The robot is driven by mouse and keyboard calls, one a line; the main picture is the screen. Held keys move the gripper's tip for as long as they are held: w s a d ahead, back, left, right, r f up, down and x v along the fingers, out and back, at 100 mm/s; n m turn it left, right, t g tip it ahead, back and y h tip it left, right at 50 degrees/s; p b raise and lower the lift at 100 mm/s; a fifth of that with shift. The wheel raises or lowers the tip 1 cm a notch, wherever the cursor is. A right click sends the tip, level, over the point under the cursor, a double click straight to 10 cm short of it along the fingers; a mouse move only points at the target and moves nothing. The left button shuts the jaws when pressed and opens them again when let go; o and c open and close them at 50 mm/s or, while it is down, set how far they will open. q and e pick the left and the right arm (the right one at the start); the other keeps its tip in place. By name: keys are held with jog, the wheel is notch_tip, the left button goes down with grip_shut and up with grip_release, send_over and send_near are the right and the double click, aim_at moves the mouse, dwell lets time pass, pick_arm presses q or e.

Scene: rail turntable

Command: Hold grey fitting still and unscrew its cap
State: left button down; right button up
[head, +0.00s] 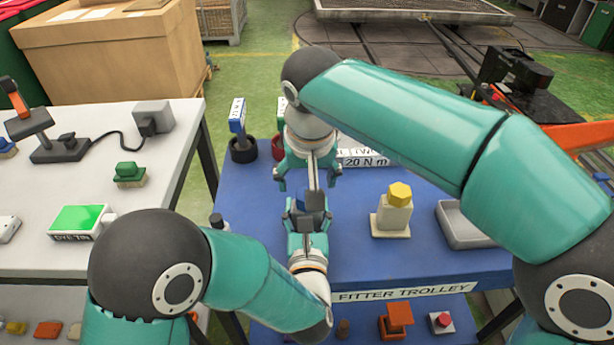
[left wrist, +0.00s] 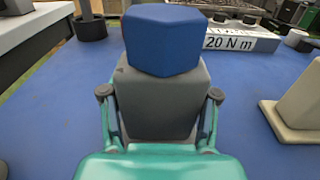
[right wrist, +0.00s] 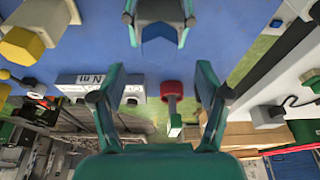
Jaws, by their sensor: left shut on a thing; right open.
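The grey fitting (left wrist: 158,105) stands upright with a blue cap (left wrist: 163,42) on top, seen in the left wrist view. My left gripper (left wrist: 160,97) is shut on the fitting's body, with a finger on each side. In the head view the blue cap (head: 301,201) is partly hidden behind gripper parts. My right gripper (head: 308,178) is open and empty, pointing down above the cap. In the right wrist view its fingers (right wrist: 160,97) are spread wide, and the cap (right wrist: 158,42) shows beyond them, apart from them.
The blue trolley top (head: 355,260) also carries a cream fitting with a yellow cap (head: 400,192), a grey tray (head: 462,228), a 20 N m sign (head: 366,162) and a blue-handled tool (head: 237,115) in a black ring. A white table (head: 60,190) stands left.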

jog(key=shift+m, duration=0.5)
jog(key=shift+f, duration=0.1)
jog(key=shift+f, duration=1.9)
jog(key=shift+c, duration=0.3)
grip_shut()
jog(key=n+y, duration=0.1)
jog(key=n, duration=0.4)
jog(key=shift+d, duration=0.1)
jog(key=shift+n, duration=0.5)
